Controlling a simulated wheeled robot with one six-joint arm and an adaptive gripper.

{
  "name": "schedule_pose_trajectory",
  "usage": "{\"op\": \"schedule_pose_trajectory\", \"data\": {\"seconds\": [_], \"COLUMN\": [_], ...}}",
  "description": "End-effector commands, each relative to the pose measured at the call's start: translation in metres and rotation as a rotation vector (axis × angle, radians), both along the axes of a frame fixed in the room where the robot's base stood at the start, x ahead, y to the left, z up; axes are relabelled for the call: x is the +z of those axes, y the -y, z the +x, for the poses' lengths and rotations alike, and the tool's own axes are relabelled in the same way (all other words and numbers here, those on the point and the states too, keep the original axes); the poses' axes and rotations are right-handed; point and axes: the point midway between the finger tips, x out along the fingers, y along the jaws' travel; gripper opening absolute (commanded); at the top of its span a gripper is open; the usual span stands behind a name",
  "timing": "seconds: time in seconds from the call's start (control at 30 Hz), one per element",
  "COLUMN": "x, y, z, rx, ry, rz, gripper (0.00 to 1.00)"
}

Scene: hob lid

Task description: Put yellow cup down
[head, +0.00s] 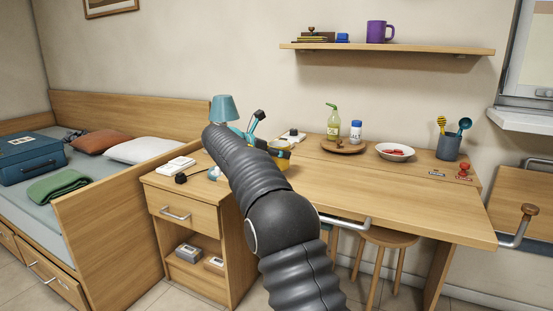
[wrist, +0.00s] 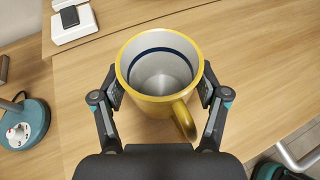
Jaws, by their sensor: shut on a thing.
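The yellow cup (wrist: 150,104) is upright between the two fingers of my gripper (wrist: 160,92), which is shut on its sides. Its white inside has a dark blue band and looks empty. Its handle points toward my palm, slightly right. In the head view the cup (head: 282,160) shows only partly beside my dark arm, over the left part of the wooden desk (head: 360,185). I cannot tell whether its bottom touches the desk. My gripper is mostly hidden behind my arm in the head view.
A teal lamp (head: 224,108) stands left of the cup; its base shows in the wrist view (wrist: 28,128). A white box (wrist: 75,24) lies beyond. A round tray (head: 344,147) with bottles, a white bowl (head: 394,153) and a utensil pot (head: 449,148) stand to the right. The desk's middle is clear.

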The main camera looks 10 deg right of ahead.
Motion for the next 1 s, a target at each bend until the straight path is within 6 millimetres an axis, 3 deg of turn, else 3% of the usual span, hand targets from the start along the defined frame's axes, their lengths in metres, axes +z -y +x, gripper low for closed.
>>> {"op": "schedule_pose_trajectory", "data": {"seconds": [0.1,0.5,0.53,0.63,1.0], "x": [-0.015,-0.018,-0.019,-0.019,-0.018], "y": [0.0,0.001,0.0,0.0,0.0], "z": [0.0,0.0,0.0,0.0,0.0], "rx": [0.001,0.001,0.0,0.0,0.001], "ry": [0.001,0.001,0.001,0.001,0.002], "rz": [-0.001,-0.001,-0.001,-0.001,0.0], "gripper": [0.3,0.3,0.76,0.99,0.99]}}
